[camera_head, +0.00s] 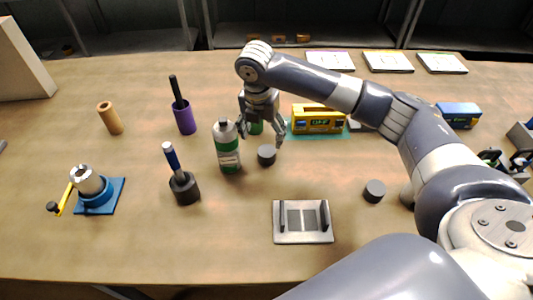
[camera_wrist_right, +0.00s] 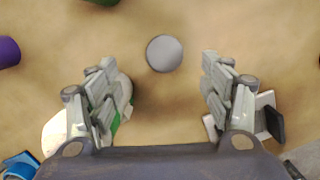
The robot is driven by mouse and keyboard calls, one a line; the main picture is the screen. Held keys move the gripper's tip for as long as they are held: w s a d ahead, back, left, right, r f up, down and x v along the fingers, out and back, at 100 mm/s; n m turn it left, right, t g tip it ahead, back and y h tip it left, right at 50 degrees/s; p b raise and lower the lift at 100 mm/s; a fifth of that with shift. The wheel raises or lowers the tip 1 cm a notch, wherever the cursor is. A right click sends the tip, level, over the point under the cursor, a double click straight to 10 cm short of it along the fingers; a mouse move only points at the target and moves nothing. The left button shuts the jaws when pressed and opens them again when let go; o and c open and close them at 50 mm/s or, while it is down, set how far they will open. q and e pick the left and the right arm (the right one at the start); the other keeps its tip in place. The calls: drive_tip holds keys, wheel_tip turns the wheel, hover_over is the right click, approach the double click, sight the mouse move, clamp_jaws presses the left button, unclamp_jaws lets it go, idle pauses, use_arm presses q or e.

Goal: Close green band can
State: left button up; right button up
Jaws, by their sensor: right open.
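A can with green and whitish bands (camera_head: 229,155) stands upright on the table, just left of my right gripper. Whether its top is open is too small to tell. A second green object (camera_head: 256,127) shows partly behind my right gripper. A dark round cap (camera_head: 266,155) lies just below the gripper; a grey disc (camera_wrist_right: 165,53) shows between the fingers in the wrist view. Another dark cap (camera_head: 374,191) lies farther right. My right gripper (camera_head: 262,138) is open and empty, pointing down. In the wrist view, its left finger partly hides a green-and-white object (camera_wrist_right: 122,112).
A purple holder (camera_head: 185,121), a dark holder with a blue-handled tool (camera_head: 184,188) and a blue-based device (camera_head: 96,198) stand left. A grey plate with two dark bars (camera_head: 303,236) lies in front. A yellow device (camera_head: 318,118) stands behind right. The front left table is clear.

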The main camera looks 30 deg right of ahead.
sight(266, 151)
drive_tip(key=shift+w+d+f, duration=0.1)
drive_tip(key=shift+d+f, duration=0.05)
drive_tip(key=shift+f, duration=0.85)
drive_tip(key=shift+w+d+f, duration=0.1)
drive_tip(key=shift+f, duration=0.9)
drive_tip(key=f+p, duration=0.1)
drive_tip(key=f, duration=0.1)
drive_tip(key=d+f+p, duration=0.1)
drive_tip(key=f, duration=0.1)
drive_tip(key=shift+s+f, duration=0.1)
drive_tip(key=shift+f, duration=0.5)
drive_tip(key=c, duration=0.8)
